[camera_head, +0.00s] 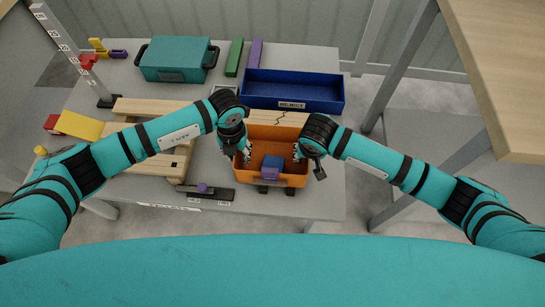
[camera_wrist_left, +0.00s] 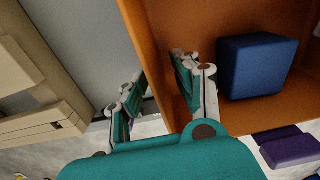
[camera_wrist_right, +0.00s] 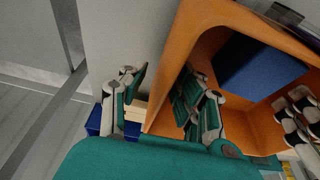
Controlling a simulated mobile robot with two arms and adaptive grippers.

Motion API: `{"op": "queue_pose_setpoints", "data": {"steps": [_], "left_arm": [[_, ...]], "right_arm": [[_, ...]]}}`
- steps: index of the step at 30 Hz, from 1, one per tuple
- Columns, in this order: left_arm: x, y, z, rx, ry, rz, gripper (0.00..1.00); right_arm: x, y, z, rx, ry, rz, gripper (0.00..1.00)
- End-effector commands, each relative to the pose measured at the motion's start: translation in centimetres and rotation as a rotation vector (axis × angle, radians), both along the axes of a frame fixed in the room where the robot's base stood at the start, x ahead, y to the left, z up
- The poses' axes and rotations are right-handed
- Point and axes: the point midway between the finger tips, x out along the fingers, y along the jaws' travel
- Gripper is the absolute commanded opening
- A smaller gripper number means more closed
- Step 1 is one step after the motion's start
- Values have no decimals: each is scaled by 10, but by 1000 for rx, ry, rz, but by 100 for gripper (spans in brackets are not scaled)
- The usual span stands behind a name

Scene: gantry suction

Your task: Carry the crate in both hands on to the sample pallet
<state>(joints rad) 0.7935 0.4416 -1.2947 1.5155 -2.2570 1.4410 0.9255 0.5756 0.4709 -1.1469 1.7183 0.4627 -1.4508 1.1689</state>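My left gripper (camera_head: 243,154) is at the crate's left wall, one finger inside and one outside. My right gripper (camera_head: 307,154) straddles the right wall in the same way. Both wrist views show the crate wall between spread fingers (camera_wrist_left: 160,95) (camera_wrist_right: 160,100), with gaps beside it. A light wooden pallet (camera_head: 158,162) lies left of the crate, partly hidden by my left arm.
A blue reject tray (camera_head: 292,104) stands behind the crate. A teal lidded box (camera_head: 176,60), green (camera_head: 235,57) and purple (camera_head: 255,53) bars are at the back. A dark strip with a purple knob (camera_head: 203,188) lies between pallet and crate, near the front edge. A post (camera_head: 80,60) stands at left.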

Motion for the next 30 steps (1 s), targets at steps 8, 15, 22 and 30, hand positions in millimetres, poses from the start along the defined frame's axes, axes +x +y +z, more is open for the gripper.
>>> {"op": "queue_pose_setpoints", "data": {"steps": [8, 15, 22, 30], "left_arm": [[-1, 0, -13, 0, 1, -1, 31], [-1, 0, -13, 0, 1, -1, 27], [0, 0, -13, 0, 1, -1, 0], [0, 0, -13, 0, 0, -1, 0]], "right_arm": [[4, 0, -12, 1, -1, 1, 31], [3, 0, -12, 1, -1, 1, 27], [3, 0, -12, 1, -1, 1, 0], [3, 0, -12, 0, -1, 1, 0]]}}
